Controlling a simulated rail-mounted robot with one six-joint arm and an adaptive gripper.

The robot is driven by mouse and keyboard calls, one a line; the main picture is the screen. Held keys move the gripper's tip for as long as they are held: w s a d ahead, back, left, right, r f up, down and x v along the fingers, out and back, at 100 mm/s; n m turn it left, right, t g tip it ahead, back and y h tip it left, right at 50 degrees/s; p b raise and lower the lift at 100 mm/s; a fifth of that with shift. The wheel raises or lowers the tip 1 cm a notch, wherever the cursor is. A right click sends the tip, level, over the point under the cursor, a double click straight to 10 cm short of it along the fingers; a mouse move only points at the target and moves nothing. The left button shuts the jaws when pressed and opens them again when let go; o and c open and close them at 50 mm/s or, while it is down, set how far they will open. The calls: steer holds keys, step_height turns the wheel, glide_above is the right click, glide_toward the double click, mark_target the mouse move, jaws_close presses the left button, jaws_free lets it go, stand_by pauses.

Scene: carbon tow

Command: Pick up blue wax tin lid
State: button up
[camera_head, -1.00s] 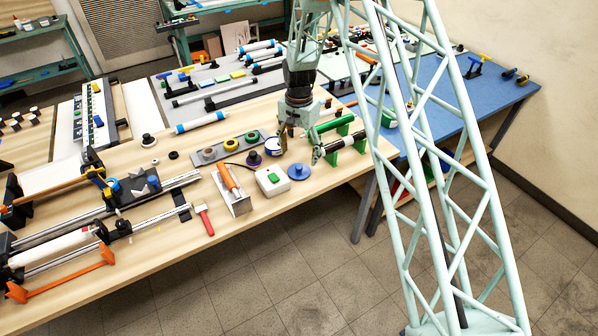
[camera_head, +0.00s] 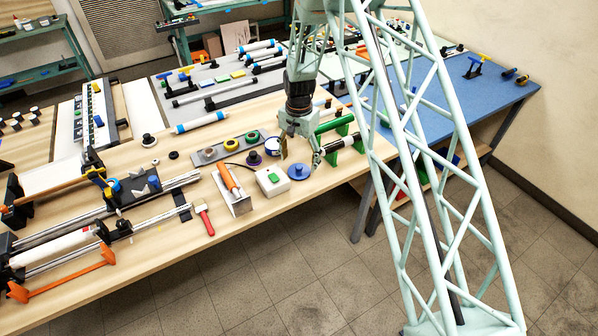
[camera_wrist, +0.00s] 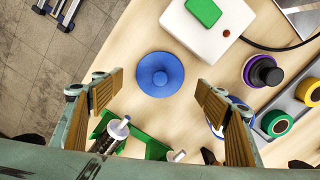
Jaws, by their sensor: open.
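The blue wax tin lid (camera_head: 299,171) is a round blue disc with a small knob at its centre. It lies on the wooden table near the front edge. In the wrist view the lid (camera_wrist: 160,74) sits ahead of my gripper (camera_wrist: 158,95), roughly centred between the two fingers. My gripper (camera_head: 299,152) is open and empty, above the table and apart from the lid. The blue-and-white tin (camera_wrist: 215,120) is partly hidden behind the right finger in the wrist view; in the head view the tin (camera_head: 272,146) stands behind the lid.
A white box with a green button (camera_head: 272,180) stands close to the left of the lid. A green stand (camera_head: 348,136) holding a roller is to its right. Purple, green and yellow spools (camera_head: 231,144) sit behind left. The table's front edge is near.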

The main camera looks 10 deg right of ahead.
mark_target(299, 167)
steer(key=shift+f+p, duration=0.3)
steer(key=shift+f, duration=1.6)
steer(key=shift+c, duration=0.9)
steer(key=c, duration=0.5)
